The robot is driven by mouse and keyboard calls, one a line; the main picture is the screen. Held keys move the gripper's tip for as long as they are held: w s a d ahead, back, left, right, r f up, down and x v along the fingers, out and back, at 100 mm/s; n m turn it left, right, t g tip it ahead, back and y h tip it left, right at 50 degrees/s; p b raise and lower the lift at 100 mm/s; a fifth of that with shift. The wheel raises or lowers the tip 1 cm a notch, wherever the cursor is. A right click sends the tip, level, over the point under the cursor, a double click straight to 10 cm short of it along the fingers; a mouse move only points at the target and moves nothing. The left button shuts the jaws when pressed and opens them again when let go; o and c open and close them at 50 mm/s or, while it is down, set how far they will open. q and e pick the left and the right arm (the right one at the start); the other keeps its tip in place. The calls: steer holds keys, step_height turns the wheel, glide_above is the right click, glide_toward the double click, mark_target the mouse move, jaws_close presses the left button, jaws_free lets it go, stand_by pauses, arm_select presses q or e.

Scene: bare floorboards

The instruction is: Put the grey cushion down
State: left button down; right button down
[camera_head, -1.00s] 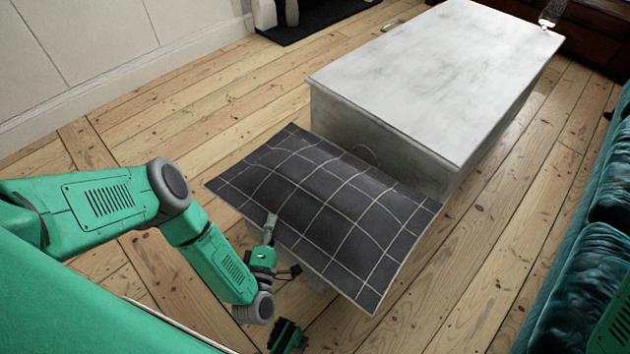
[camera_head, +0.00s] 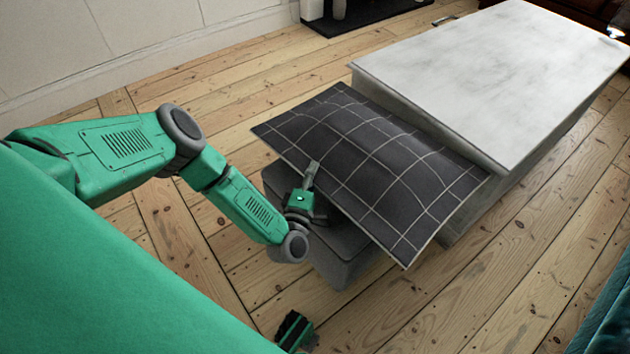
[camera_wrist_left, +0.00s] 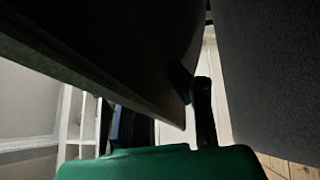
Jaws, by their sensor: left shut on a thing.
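The grey cushion (camera_head: 375,160) is dark with a pale grid and lies roughly flat in the head view, between my left arm and the white table. My left gripper (camera_head: 309,178) is shut on its near edge. The cushion hangs over a grey padded stool (camera_head: 345,252), whose near side shows below it. Whether cushion and stool touch cannot be told. In the left wrist view, my gripper fingers (camera_wrist_left: 195,95) are dark, close to a dark surface at upper left.
A white box-like table (camera_head: 490,75) stands just behind the cushion, its top clear in the part seen. Bare floorboards (camera_head: 480,290) are free at the front right and left. A teal sofa edge (camera_head: 600,320) shows at lower right. A dark hearth (camera_head: 365,15) is at the back.

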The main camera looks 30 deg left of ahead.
arm_select(q)
step_height(320, 180, down, 3)
steer(key=shift+f+b, duration=0.1)
steer(key=shift+b, duration=0.55)
steer(key=c, duration=1.5)
jaws_free()
steer(key=shift+c, duration=0.2)
steer(key=p+v, duration=0.2)
steer(key=v, duration=0.5)
steer(key=shift+s+d, duration=0.1)
steer(key=shift+s, duration=0.15)
